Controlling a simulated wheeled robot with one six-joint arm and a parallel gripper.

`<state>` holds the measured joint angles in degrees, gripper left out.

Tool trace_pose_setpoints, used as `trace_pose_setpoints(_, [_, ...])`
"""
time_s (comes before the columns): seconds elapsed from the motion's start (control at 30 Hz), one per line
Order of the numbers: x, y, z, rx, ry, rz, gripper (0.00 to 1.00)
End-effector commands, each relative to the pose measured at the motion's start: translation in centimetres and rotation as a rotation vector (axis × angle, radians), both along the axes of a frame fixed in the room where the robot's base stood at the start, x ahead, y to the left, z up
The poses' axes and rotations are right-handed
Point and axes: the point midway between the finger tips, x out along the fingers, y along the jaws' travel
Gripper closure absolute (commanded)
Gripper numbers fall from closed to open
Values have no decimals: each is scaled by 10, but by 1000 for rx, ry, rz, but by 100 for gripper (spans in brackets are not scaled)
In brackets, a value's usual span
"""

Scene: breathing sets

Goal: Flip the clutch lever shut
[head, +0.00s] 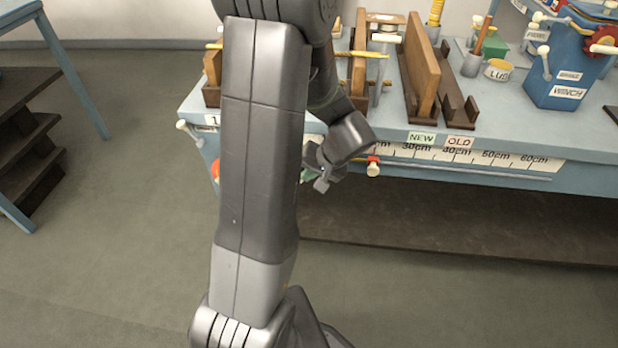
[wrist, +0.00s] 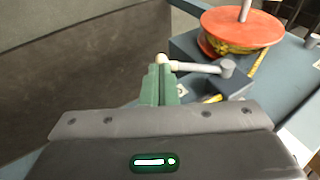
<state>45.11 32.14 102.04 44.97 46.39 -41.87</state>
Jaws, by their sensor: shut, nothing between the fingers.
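A grey lever (wrist: 200,67) with a cream ball knob shows in the wrist view, just beyond my fingertips. It lies roughly crosswise, from a grey pivot at right to the knob at left. It looks like the clutch lever, but no label on it is readable. My gripper (wrist: 160,70) has its green fingers shut and empty, with the tips close by the knob. I cannot tell if they touch it. In the head view my gripper (head: 318,172) is low at the bench's front edge, partly behind my arm. This lever cannot be made out there.
A red drum (wrist: 242,27) with yellow winding stands beyond the lever. The blue bench (head: 550,130) holds wooden racks (head: 425,70) and a blue winch box (head: 568,70). Another knob (head: 373,168) sticks out from the bench front. Open floor (head: 120,220) lies at left.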

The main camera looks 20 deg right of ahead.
Motion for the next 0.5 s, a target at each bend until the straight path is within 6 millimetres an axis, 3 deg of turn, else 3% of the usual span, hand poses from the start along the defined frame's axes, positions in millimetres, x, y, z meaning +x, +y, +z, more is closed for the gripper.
trace_pose_setpoints(0.03, [0,-1,-12,20,-16,-3,100])
trace_pose_setpoints(0.5, [3,5,-41,295,-182,-3,100])
